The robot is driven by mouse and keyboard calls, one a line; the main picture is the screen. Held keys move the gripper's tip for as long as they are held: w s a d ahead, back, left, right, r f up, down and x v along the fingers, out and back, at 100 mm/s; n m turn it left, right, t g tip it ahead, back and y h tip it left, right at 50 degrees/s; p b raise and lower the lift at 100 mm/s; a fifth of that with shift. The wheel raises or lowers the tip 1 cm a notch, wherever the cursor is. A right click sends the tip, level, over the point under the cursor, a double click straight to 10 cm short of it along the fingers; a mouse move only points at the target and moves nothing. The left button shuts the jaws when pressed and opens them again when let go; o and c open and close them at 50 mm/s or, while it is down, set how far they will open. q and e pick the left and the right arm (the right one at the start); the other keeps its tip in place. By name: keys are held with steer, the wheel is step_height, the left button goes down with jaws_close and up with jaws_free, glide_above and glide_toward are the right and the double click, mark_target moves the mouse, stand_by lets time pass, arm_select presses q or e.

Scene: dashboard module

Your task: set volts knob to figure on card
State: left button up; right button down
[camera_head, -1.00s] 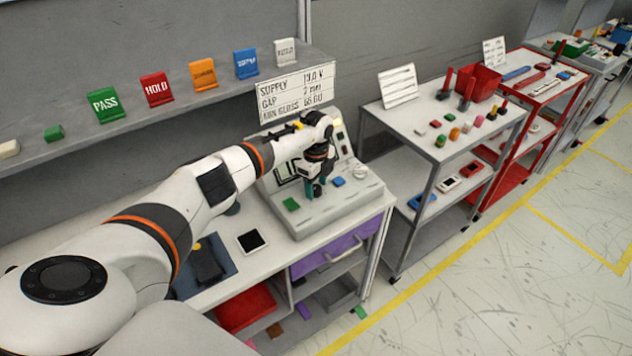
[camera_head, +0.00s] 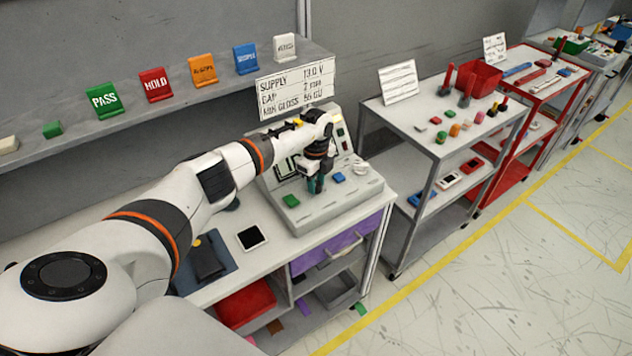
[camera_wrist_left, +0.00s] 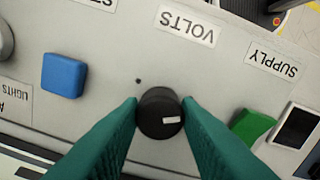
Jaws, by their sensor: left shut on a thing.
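The volts knob (camera_wrist_left: 160,113) is a round black knob with a white mark on its face, below the VOLTS label (camera_wrist_left: 187,26) in the left wrist view. My left gripper (camera_head: 316,190) is at the dashboard module (camera_head: 330,208); its two teal fingers (camera_wrist_left: 159,116) are shut on the sides of the knob. In the head view the arm and gripper hide the knob and part of the display. The card (camera_head: 295,89) stands above the module and reads SUPPLY 13.0 V on its top line. My right gripper is not in view.
A blue button (camera_wrist_left: 62,75) and a green switch (camera_wrist_left: 251,126) flank the knob. A black-screened device (camera_head: 251,239) lies on the bench left of the module. A shelf with coloured signs (camera_head: 156,87) runs behind. A grey cart (camera_head: 445,120) stands to the right.

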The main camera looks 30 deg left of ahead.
arm_select(q)
steer(key=m+b, duration=0.2)
steer(key=m, duration=0.1)
steer(key=shift+f+m, duration=0.1)
steer(key=shift+m, duration=0.3)
steer(key=m+b, duration=0.3)
steer(key=m, duration=0.1)
steer(key=shift+m, duration=0.3)
steer(key=m+b, duration=0.2)
steer(key=m, duration=0.2)
steer(key=shift+m, duration=0.3)
steer(key=m+b, duration=0.2)
steer(key=m, duration=0.2)
steer(key=shift+b, duration=0.35)
steer(key=m+b, duration=0.2)
steer(key=m, duration=0.3)
steer(key=m+b, duration=0.1)
steer(key=m, duration=0.3)
steer(key=shift+m, duration=0.3)
steer(key=m+b, duration=0.1)
steer(key=m, duration=0.3)
steer(key=shift+r, duration=0.2)
steer(key=shift+m+b, duration=0.5)
steer(key=shift+m, duration=1.6)
